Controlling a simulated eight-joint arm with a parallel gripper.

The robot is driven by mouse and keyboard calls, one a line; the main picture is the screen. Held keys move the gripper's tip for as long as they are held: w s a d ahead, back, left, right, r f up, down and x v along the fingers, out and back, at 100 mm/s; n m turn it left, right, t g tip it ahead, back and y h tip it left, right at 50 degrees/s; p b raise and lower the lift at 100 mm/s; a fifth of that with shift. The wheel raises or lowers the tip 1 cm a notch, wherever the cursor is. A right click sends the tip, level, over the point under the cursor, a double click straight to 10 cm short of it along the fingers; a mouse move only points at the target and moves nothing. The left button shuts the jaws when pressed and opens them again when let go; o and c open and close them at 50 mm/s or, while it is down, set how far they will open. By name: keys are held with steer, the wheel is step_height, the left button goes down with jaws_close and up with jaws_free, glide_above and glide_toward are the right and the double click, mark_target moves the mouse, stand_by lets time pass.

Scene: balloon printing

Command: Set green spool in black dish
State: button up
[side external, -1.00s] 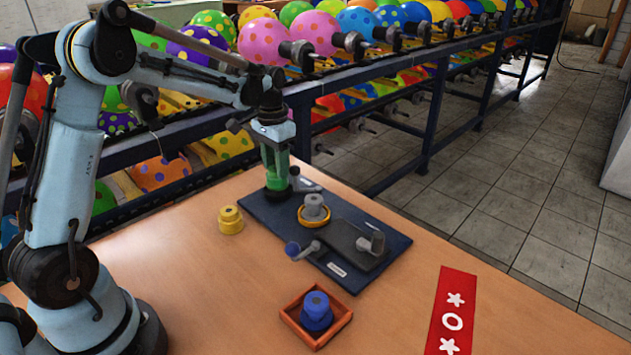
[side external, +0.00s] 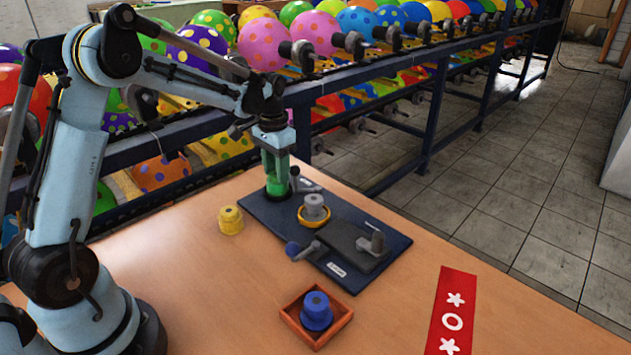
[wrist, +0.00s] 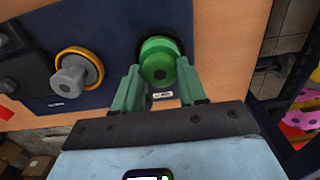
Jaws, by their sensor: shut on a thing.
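The green spool (wrist: 160,62) sits between the two fingers of my gripper (wrist: 163,92) in the wrist view. In the side view, my gripper (side external: 277,176) points straight down at the back left corner of the dark blue board (side external: 258,206), shut on the spool. The spool (side external: 278,187) is low and upright there, largely covered by the green fingers. The black dish (side external: 279,197) shows only as a dark rim under the spool and fingertips. I cannot tell whether the spool rests fully on its floor.
A yellow spool (side external: 231,220) stands left of the board. A blue spool (side external: 316,312) is in an orange tray (side external: 291,314). A red mat (side external: 452,310) lies right.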

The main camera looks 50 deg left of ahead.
steer(key=shift+f, duration=0.25)
stand_by(0.6)
steer(key=o, duration=1)
step_height(320, 180, up, 12)
steer(key=s+d+f+t, duration=0.1)
steer(key=s+d+t, duration=0.1)
steer(key=s+d, duration=0.2)
steer(key=s+d+f+t, duration=0.1)
steer(key=s+d+t, duration=0.1)
steer(key=s+d, duration=0.3)
steer(key=s+d+f+t, duration=0.1)
steer(key=s+d+t, duration=0.2)
steer(key=s+d, duration=0.2)
steer(key=shift+s+f, duration=0.15)
steer(key=shift+s, duration=0.4)
